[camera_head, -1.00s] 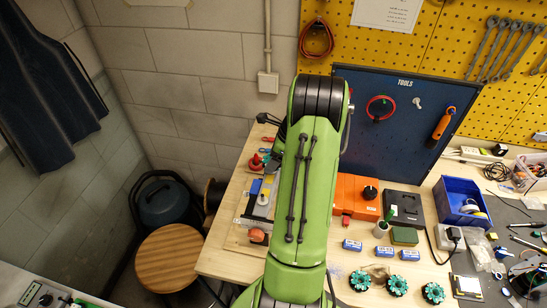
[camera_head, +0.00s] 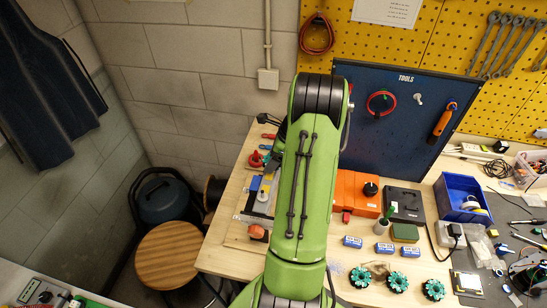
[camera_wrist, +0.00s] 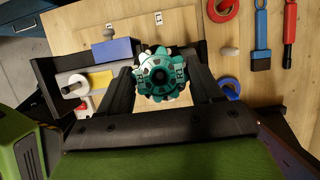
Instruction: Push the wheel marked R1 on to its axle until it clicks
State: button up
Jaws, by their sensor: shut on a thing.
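My gripper (camera_wrist: 161,88) shows in the wrist view, its two dark fingers closed on the sides of a green wheel (camera_wrist: 160,70) with a dark hub. The wheel faces the camera; small pale marks on it look like R1, but are hard to read. What lies behind the wheel is hidden, so I cannot tell whether it touches an axle. In the head view my green arm hides the gripper and the held wheel. More green wheels lie on the bench front: a left one (camera_head: 360,278), a middle one (camera_head: 397,282) and a right one (camera_head: 433,290).
The wrist view shows a blue block (camera_wrist: 115,51) at left, and a red-handled tool (camera_wrist: 289,35) and blue brush (camera_wrist: 261,40) at right. In the head view an orange box (camera_head: 357,192) and blue bin (camera_head: 461,198) stand right of my arm. A round stool (camera_head: 170,256) is at left.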

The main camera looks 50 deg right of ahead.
jog(key=shift+f, duration=0.45)
dwell(0.4)
jog(key=o, duration=1.3)
jog(key=shift+c, duration=0.2)
jog(key=shift+c, duration=0.4)
jog(key=shift+r, duration=0.1)
jog(key=shift+r+p, duration=1)
jog(key=shift+r, duration=1.5)
